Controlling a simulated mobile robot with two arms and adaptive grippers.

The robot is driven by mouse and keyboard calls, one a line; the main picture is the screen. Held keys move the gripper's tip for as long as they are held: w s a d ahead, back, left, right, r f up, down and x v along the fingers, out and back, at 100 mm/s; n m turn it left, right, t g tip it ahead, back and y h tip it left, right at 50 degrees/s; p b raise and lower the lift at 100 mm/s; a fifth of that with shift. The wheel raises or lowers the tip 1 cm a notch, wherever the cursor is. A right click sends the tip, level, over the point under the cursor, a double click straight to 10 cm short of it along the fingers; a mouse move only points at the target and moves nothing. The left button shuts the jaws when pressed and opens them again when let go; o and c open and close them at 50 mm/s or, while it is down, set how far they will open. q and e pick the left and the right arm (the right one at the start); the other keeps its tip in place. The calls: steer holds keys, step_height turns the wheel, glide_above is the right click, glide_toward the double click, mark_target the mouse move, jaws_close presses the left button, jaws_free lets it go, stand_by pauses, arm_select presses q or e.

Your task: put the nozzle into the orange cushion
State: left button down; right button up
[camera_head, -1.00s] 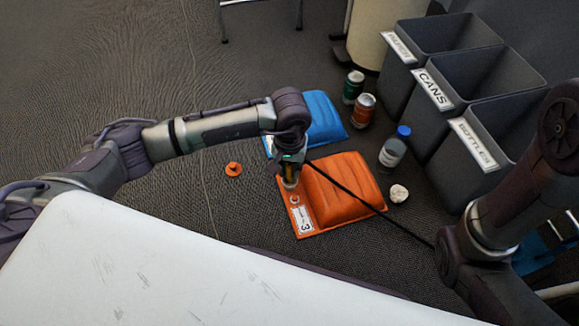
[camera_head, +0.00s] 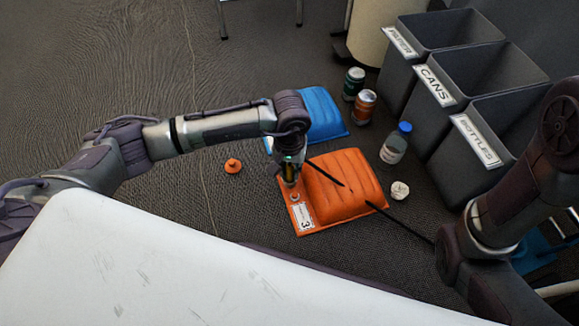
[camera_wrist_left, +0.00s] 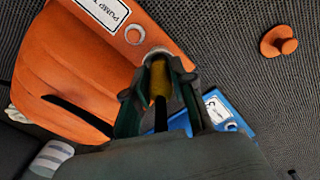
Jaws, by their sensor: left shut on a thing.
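The orange cushion (camera_head: 345,190) lies on the floor, with a white label and a grey ring on its flat strip. It also shows in the left wrist view (camera_wrist_left: 75,70). My left gripper (camera_head: 289,180) points down over the strip, shut on the yellow nozzle (camera_wrist_left: 160,78). In the left wrist view the nozzle's far end meets a second pale ring on the strip; whether it is inside the ring or just above it, I cannot tell. A black hose (camera_head: 325,173) runs from the gripper across the cushion, partly hidden. My right gripper is out of view.
An orange cap (camera_head: 232,166) lies on the floor left of the gripper. A blue cushion (camera_head: 318,115) lies behind. Two cans (camera_head: 364,106), a blue-capped bottle (camera_head: 394,145), a crumpled white ball (camera_head: 400,190) and grey bins (camera_head: 480,140) stand or lie to the right.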

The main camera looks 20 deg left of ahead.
arm_select(q)
steer(key=shift+c, duration=2.1)
jaws_free()
steer(key=shift+r+p, duration=3)
steer(key=shift+r, duration=1)
steer(key=shift+f, duration=0.1)
